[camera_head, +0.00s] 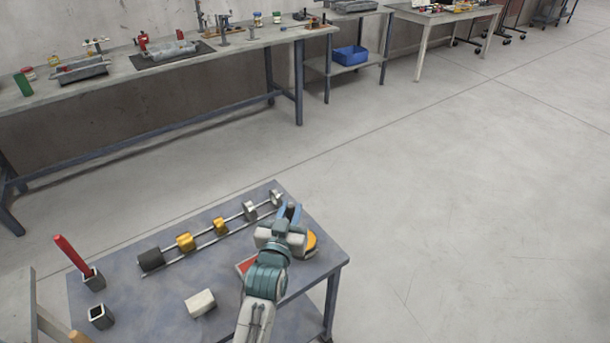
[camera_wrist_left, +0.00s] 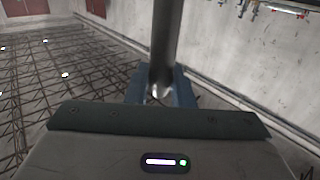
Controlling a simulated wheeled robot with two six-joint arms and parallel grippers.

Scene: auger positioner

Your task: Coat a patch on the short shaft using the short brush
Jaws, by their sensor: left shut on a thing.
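A row of parts lies along two thin rods on the blue-grey table (camera_head: 190,245): a black cylinder (camera_head: 150,260), two gold pieces (camera_head: 186,242) and silver pieces (camera_head: 250,210) at the far end. I cannot tell which part is the short shaft. My left gripper (camera_head: 291,212) is at the far right end of this row. It is shut on a dark grey rod (camera_wrist_left: 166,40), which stands up between the blue fingers in the left wrist view (camera_wrist_left: 160,88). I cannot tell if the rod is the short brush. A red-handled tool (camera_head: 72,252) stands tilted in a small holder. My right gripper is not in view.
A second small holder (camera_head: 100,316) looks empty. A whitish block (camera_head: 200,303) lies at the front of the table. A yellow-topped round thing (camera_head: 312,241) and a red flat thing (camera_head: 244,265) are beside my left arm. Workbenches (camera_head: 110,70) line the wall; the floor right is clear.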

